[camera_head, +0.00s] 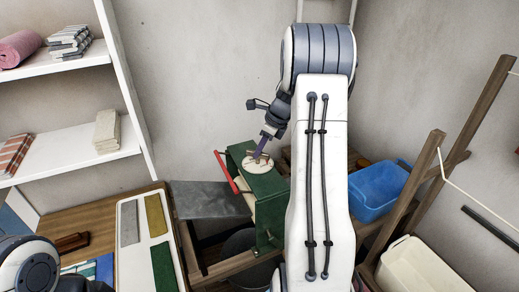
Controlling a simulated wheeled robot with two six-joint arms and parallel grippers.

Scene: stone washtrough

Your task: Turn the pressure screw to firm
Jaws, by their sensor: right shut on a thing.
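A green mangle-like machine (268,205) stands in the middle, with a red crank lever (226,172) on its left side. On its top is a round cream dial (250,166), which I take to be the pressure screw's scale. My right gripper (259,154) reaches down to the middle of this dial and is shut on the pressure screw there. The fingers cover most of the screw, and the dial's marks are too small to read. My left gripper is out of view; only part of my left arm shows at the lower left.
A grey slab (208,197) adjoins the machine on the left. A wooden table with a white tray (128,235) of cloth strips stands farther left. A blue tub (375,190), a cream basin (425,268) and a wooden rack (480,120) stand right. White shelves (75,155) hold folded cloths.

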